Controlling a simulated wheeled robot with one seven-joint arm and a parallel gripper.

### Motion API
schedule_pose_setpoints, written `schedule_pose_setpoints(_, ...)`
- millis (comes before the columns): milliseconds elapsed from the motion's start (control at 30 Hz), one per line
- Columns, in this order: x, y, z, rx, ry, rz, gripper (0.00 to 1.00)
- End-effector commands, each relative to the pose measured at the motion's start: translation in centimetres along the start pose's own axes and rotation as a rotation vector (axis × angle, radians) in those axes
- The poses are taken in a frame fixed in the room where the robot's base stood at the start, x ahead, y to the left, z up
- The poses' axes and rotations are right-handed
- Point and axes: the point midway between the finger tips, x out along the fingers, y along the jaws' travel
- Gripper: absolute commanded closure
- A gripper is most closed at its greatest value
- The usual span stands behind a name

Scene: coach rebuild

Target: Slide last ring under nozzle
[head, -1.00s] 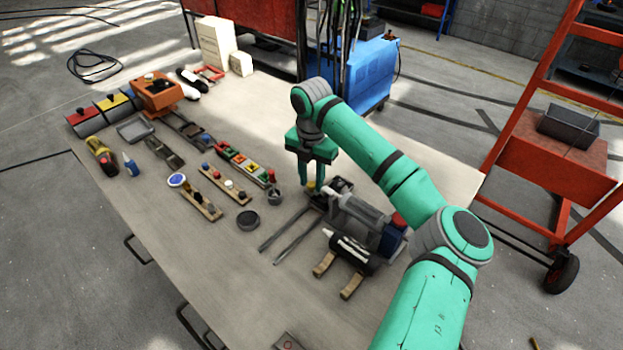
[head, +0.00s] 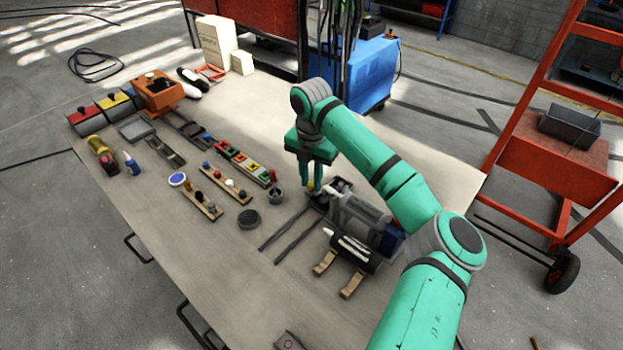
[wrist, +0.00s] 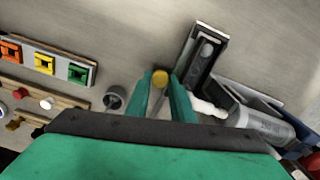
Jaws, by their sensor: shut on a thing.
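My gripper (head: 312,189) points down over the table, its fingers close together around a small yellow round piece. The yellow piece (wrist: 160,77) shows between the fingertips in the wrist view; whether it has a hole is too small to tell. A grey cylinder (wrist: 262,126) with a white nozzle (wrist: 207,107) lies to the right of the fingers. In the head view the grey cylinder (head: 360,216) lies right of and nearer than my gripper. A dark channel (wrist: 201,50) with a grey piece in it stands just right of the fingertips, its near end partly hidden by a finger.
A grey cup (wrist: 115,97) stands left of the fingers. A strip with red, yellow and green blocks (head: 245,162) lies further left. Two dark rails (head: 285,233) extend toward the front left. A black round lid (head: 248,219) lies near them.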

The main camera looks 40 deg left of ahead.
Motion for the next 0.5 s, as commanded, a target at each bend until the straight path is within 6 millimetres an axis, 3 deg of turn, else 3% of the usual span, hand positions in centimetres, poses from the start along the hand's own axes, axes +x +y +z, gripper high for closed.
schedule_pose_setpoints(33, -0.08, -0.04, 0.03, 0.000, -0.001, 0.000, 1.00)
schedule_pose_setpoints(67, -0.08, -0.04, 0.03, 0.000, -0.001, 0.000, 0.72)
schedule_pose_setpoints(500, -0.92, 0.02, 0.06, 0.000, -0.002, 0.001, 0.71)
